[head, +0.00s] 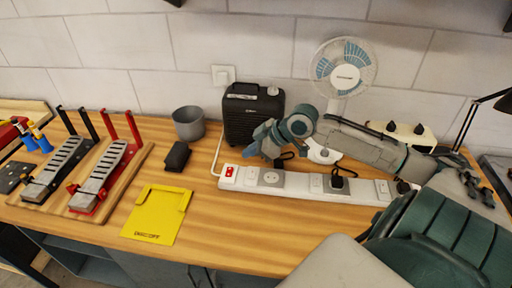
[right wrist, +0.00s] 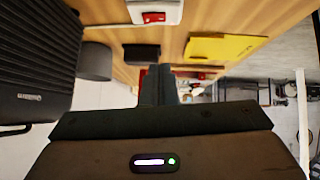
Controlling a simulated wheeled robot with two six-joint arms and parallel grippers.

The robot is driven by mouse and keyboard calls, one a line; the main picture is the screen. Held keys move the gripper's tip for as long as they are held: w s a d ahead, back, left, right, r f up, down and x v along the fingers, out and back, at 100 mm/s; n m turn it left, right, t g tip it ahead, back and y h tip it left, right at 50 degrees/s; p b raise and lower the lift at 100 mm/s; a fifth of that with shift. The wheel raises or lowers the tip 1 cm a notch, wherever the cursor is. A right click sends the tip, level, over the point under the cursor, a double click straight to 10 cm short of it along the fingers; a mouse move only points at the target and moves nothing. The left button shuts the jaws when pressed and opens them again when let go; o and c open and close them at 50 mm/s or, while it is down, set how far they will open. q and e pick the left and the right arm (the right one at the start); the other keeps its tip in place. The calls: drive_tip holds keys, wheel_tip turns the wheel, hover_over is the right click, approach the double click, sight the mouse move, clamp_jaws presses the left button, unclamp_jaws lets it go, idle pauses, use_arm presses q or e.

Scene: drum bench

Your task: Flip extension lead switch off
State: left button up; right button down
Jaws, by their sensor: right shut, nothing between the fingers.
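The extension lead (head: 300,182) is a long white strip of sockets lying on the wooden bench. Its red switch (head: 229,171) is at the strip's left end. In the right wrist view the red switch (right wrist: 153,17) shows at the top, on the white end of the strip. Whether it is on or off cannot be told. My right gripper (head: 250,151) is shut and empty, above and behind the strip's left part, a little right of the switch and apart from it. Its fingers (right wrist: 157,86) also show in the right wrist view. My left gripper is not in view.
A black box-shaped amplifier (head: 250,112) and a white fan (head: 343,72) stand behind the strip. A grey cup (head: 188,122), a small black block (head: 177,156), a yellow tray (head: 156,216) and pedals (head: 100,177) are to the left. Bare bench lies in front of the strip.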

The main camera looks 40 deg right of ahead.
drive_tip(key=shift+v, duration=1.1)
